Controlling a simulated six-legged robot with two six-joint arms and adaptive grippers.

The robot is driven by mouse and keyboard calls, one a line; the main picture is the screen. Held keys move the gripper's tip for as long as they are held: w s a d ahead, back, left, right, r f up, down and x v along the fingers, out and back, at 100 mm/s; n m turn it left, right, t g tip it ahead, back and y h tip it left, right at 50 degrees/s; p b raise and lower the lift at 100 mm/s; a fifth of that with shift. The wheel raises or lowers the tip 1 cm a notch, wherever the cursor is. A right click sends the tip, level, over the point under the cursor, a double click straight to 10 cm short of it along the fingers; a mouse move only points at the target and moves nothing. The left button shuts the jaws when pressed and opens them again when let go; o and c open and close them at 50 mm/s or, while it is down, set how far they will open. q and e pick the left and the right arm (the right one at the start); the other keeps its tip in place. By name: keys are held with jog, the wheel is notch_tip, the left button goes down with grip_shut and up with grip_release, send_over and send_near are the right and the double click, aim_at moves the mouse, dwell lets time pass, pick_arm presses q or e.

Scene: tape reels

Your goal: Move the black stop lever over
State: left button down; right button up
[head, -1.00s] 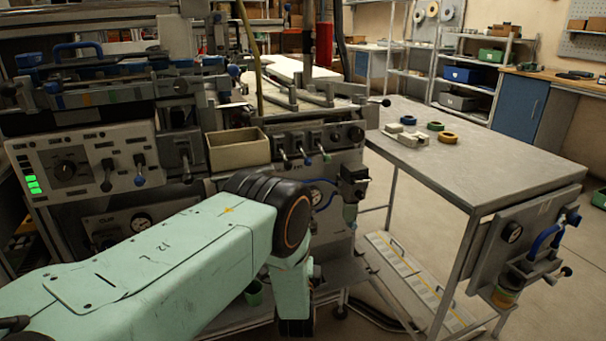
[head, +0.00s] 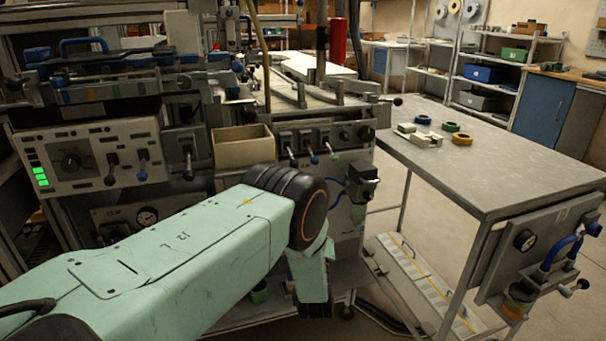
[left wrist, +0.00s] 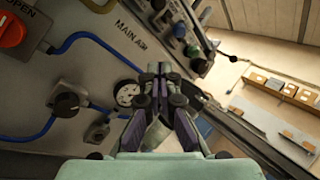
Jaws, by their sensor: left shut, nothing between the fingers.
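My left gripper (left wrist: 160,70) is shut and empty in the left wrist view, in front of the grey machine panel. In the head view my left arm crosses the front of the machine and its wrist bends down; the fingertips cannot be made out there. A black lever (head: 110,170) hangs from the control panel beside a blue-tipped one (head: 142,167). Another dark lever (head: 188,168) is on the small panel to their right. A row of levers sits right of the beige bin, one dark-tipped (head: 292,158). No readable label shows which is the stop lever. My right gripper is not in view.
A beige bin (head: 243,151) juts from the machine front. A grey table (head: 500,170) with colored tape rings stands right. In the left wrist view, a red knob (left wrist: 12,32), blue hoses and a gauge (left wrist: 126,93) are on the panel. Open floor lies beyond the table.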

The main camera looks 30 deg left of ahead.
aim_at(291, 157)
pick_arm(q)
jog(key=w+a+r+b, duration=0.2)
jog(key=w+a+r, duration=0.2)
jog(key=a+r, duration=0.1)
jog(key=shift+w+a+r, duration=0.15)
jog(key=shift+a+r, duration=0.25)
jog(key=shift+r, duration=0.15)
dwell(0.4)
dwell(0.5)
